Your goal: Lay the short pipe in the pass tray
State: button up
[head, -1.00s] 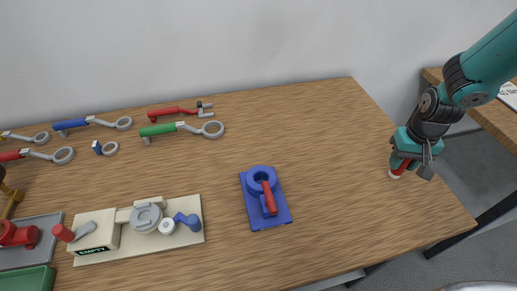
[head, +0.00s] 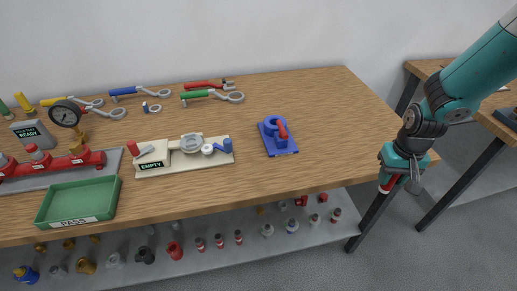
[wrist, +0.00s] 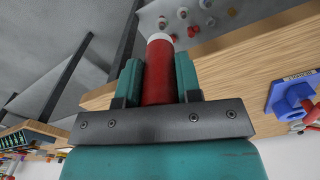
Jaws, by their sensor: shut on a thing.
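My gripper (head: 396,180) is shut on the short pipe, a red cylinder with a white end. The pipe (wrist: 159,72) sits between the two teal fingers in the wrist view. In the head view only a bit of its red and white end (head: 386,187) shows below the fingers. My gripper is off the front right end of the workbench, clear of its top. The pass tray (head: 80,202), a green tray labelled PASS, stands at the front left of the bench and looks empty.
A blue fixture (head: 278,140) with a red handle and a beige test stand (head: 180,160) marked EMPTY are on the bench (head: 330,110). A grey tray with red pipework and a gauge (head: 66,114) stands behind the pass tray. Wrenches lie along the back. A lower shelf holds several small fittings.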

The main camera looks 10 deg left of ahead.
aim_at(82, 204)
jog(key=u, duration=1.55)
